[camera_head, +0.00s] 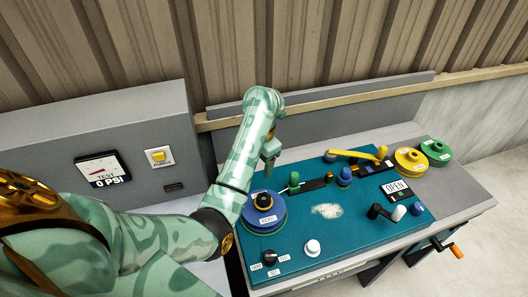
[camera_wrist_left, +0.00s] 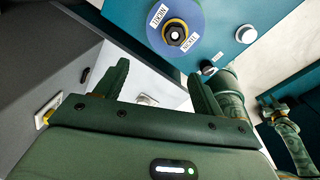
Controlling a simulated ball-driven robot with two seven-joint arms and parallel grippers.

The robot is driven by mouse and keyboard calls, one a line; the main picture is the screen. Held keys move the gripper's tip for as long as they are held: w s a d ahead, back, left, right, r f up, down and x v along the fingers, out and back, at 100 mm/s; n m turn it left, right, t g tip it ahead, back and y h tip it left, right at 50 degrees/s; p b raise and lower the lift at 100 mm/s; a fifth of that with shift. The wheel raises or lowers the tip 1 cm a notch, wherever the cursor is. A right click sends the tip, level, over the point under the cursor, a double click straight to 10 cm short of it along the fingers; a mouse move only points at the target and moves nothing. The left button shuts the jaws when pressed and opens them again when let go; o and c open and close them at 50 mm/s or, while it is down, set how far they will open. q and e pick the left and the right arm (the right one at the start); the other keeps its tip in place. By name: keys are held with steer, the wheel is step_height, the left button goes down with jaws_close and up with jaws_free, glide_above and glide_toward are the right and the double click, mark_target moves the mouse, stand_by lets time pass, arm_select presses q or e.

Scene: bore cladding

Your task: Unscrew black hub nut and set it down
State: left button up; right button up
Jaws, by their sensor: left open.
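The black hub nut (camera_head: 263,200) sits at the centre of a blue disc (camera_head: 265,218) on the left part of the teal panel, with a yellow ring around it. In the left wrist view the nut (camera_wrist_left: 175,33) is at the top, above and beyond the fingers, on the labelled blue disc (camera_wrist_left: 195,18). My left gripper (camera_head: 270,155) is above and behind the disc in the head view, apart from the nut. In the wrist view its two fingers (camera_wrist_left: 158,85) are spread with nothing between them.
The teal panel (camera_head: 326,212) holds a white knob (camera_head: 313,247), a black knob (camera_head: 270,257), a green knob (camera_head: 294,180) and a yellow lever (camera_head: 355,155). Yellow (camera_head: 410,160) and green (camera_head: 436,150) spools stand at right. A grey gauge box (camera_head: 110,135) is at left.

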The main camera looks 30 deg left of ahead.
mark_target(264, 198)
arm_select(q)
steer(key=shift+h, duration=0.6)
steer(key=f+b, duration=0.3)
steer(key=f, duration=0.1)
steer(key=d+f+b, duration=0.1)
steer(key=f+b, duration=0.2)
steer(key=f, duration=0.2)
steer(key=f+b, duration=0.3)
steer(key=f, duration=0.2)
steer(key=shift+w+d+f, duration=0.15)
steer(key=shift+w+d, duration=0.1)
steer(key=shift+d, duration=0.1)
steer(key=shift+f+b, duration=0.3)
steer(key=shift+f, duration=0.45)
steer(key=shift+c, duration=0.3)
